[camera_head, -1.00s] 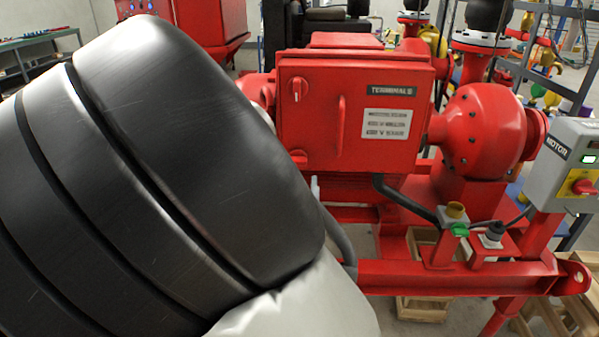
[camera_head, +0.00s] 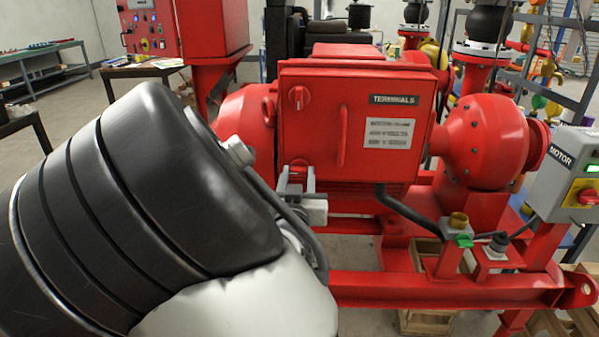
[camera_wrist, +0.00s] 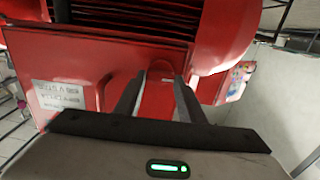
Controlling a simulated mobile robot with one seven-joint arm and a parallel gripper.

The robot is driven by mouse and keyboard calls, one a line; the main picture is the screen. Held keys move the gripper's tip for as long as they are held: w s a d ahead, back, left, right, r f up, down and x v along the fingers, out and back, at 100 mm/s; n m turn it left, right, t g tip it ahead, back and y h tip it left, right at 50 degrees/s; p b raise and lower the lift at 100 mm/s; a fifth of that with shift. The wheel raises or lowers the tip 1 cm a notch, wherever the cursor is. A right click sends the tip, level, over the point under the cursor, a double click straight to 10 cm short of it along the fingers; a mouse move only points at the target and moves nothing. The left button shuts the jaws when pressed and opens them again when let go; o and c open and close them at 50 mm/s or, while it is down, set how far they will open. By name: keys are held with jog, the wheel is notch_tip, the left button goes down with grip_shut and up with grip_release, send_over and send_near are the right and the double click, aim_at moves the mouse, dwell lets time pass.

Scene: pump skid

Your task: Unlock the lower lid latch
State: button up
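The red terminal box (camera_head: 360,100) has a lid with a central handle (camera_head: 342,135). A round red upper latch (camera_head: 299,97) with a white mark sits at the lid's upper left. My gripper (camera_head: 296,172) is at the lid's lower left corner and hides most of the lower latch area. In the wrist view, which is upside down, my gripper (camera_wrist: 160,80) has its two fingers apart. A rounded red piece (camera_wrist: 158,92), apparently the lower lid latch, shows between them. I cannot tell whether the fingers touch it or how it is turned.
The red motor (camera_head: 245,120) lies behind the box, and its fins (camera_wrist: 150,10) show in the wrist view. A dark cable (camera_head: 400,208) leaves the box's underside. The red skid rail (camera_head: 450,290) runs below. A grey motor switch box (camera_head: 565,175) stands at right.

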jog(key=shift+c, duration=0.7)
jog(key=shift+r+n+p, duration=0.1)
jog(key=shift+n+p, duration=0.3)
jog(key=shift+p, duration=0.1)
jog(key=n+p, duration=0.2)
jog(key=p, duration=0.1)
jog(key=shift+r+n, duration=0.15)
jog(key=shift+n, duration=0.25)
jog(key=n+p, duration=0.4)
jog(key=n, duration=0.1)
jog(key=shift+a+n, duration=0.15)
jog(key=shift+n, duration=0.15)
jog(key=n+p, duration=0.2)
jog(key=n, duration=0.2)
jog(key=shift+f+p, duration=0.2)
jog(key=shift+p, duration=0.1)
jog(key=shift+a+f+n+p, duration=0.15)
jog(key=shift+n+p, duration=0.75)
jog(key=shift+n, duration=1.5)
jog(key=shift+f, duration=0.1)
